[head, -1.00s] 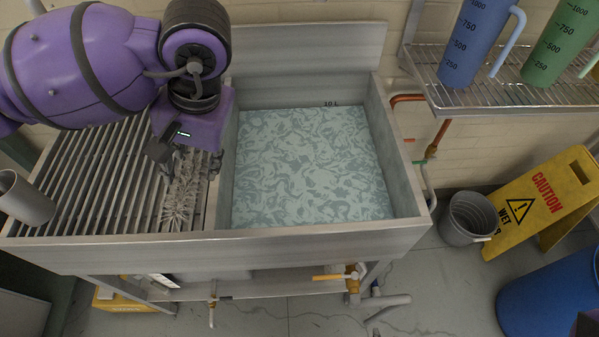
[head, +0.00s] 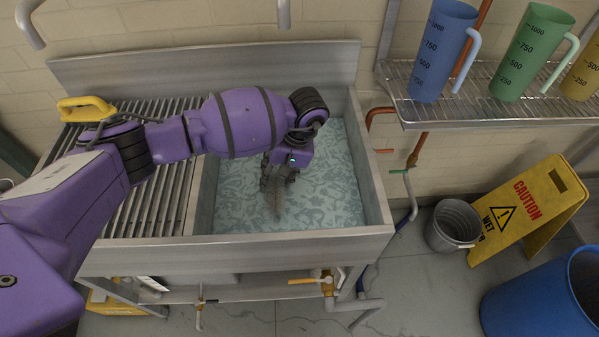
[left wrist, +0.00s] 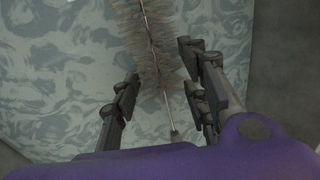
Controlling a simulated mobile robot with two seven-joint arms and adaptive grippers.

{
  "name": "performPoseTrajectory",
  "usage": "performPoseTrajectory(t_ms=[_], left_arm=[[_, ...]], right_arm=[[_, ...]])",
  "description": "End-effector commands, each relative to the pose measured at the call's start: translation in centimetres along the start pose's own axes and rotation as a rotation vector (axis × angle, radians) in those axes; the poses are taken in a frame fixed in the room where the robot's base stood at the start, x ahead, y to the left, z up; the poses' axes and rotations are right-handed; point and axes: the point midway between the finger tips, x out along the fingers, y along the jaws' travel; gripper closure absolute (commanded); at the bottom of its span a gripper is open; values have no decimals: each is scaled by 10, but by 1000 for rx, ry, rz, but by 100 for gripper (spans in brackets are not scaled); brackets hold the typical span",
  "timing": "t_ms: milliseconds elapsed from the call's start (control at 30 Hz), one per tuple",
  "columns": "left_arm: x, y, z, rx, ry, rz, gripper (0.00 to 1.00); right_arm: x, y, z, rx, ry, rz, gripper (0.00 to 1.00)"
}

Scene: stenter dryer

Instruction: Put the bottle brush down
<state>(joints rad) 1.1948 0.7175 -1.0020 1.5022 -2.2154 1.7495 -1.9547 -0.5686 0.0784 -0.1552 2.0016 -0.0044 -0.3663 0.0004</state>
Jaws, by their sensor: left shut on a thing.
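The bottle brush (head: 277,199) is a grey-brown bristled brush on a thin wire stem. It hangs from my left gripper (head: 278,176) over the sink basin (head: 376,180), which holds pale, swirly-looking water. In the left wrist view the bristles (left wrist: 150,45) lie beyond the fingertips and the stem runs back between the fingers of the left gripper (left wrist: 165,92). The gripper is shut on the brush. I cannot tell whether the bristle tip touches the water. My right gripper is not in view.
The ribbed drainboard (head: 165,205) left of the basin is partly covered by my left arm. A yellow-handled item (head: 86,108) sits at its back left. A wire shelf (head: 480,108) with measuring jugs, a grey bucket (head: 452,226), a caution sign (head: 530,205) and a blue bin (head: 540,300) are at right.

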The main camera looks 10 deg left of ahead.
Motion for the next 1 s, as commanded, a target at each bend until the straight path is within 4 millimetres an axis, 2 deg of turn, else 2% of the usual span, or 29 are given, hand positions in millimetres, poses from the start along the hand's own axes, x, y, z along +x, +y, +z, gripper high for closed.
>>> performPoseTrajectory(t_ms=[233, 400, 833, 867, 1000], left_arm=[[21, 7, 1, -1, -2, 0, 85], [44, 14, 2, -1, -3, 1, 85], [52, 16, 1, 1, -2, -1, 85], [51, 16, 1, 0, -2, -1, 55], [50, 16, 1, 0, -1, 0, 40]], right_arm=[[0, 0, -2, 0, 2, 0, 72], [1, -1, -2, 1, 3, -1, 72], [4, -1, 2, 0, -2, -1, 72], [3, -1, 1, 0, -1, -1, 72], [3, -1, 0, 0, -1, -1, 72]])
